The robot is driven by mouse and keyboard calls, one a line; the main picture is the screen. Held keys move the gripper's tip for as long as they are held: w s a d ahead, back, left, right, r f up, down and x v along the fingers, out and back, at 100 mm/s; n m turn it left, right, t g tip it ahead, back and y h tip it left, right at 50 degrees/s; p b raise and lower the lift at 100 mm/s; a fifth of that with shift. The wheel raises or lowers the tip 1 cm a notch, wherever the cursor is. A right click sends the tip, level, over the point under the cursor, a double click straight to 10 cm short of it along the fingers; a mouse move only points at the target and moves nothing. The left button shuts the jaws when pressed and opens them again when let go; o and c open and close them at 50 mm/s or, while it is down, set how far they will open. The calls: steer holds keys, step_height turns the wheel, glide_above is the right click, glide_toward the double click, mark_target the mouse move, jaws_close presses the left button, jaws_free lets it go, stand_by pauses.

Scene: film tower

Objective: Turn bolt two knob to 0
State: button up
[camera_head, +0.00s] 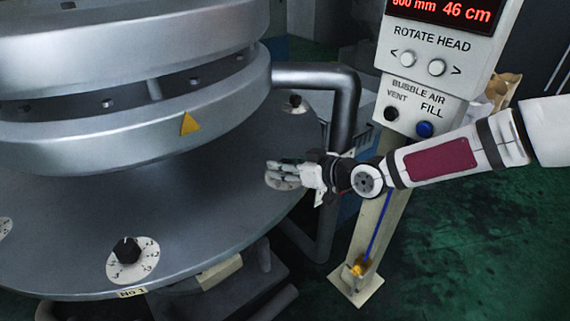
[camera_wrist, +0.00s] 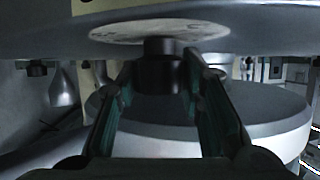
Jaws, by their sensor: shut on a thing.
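The knob that my gripper holds is a short black cylinder (camera_wrist: 158,72) in the wrist view, between the two fingers. Its pale round dial plate (camera_wrist: 150,31) lies right behind it; the dial's marks are too dark and slanted to read. In the head view my gripper (camera_head: 278,174) is at the right edge of the big grey round table, over a pale dial (camera_head: 284,184) that it mostly covers. The knob itself is hidden there, and no number label shows beside it. My gripper is shut on the knob.
A black knob (camera_head: 127,250) labelled No 1 stands at the table's front. Another knob (camera_head: 294,103) is behind my gripper. A bent grey pipe (camera_head: 340,110) and a control post (camera_head: 430,65) with display and buttons stand close to my arm. Green floor lies right.

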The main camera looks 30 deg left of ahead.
steer(key=shift+s+r, duration=0.1)
steer(key=m+t+h+p, duration=0.1)
steer(key=m+t+p, duration=0.1)
steer(key=m+t+h+p, duration=0.1)
steer(key=m+t+p, duration=0.1)
steer(key=t, duration=0.1)
steer(key=shift+s+a+r+p, duration=0.1)
steer(key=shift+p, duration=0.3)
steer(key=m+t+h+p, duration=0.2)
steer(key=m, duration=0.1)
steer(key=shift+w+m+t+h+p, duration=0.2)
steer(key=shift+m+t+h+p, duration=0.3)
steer(key=shift+m+p, duration=0.15)
steer(key=o, duration=1.2)
steer(key=shift+f, duration=0.2)
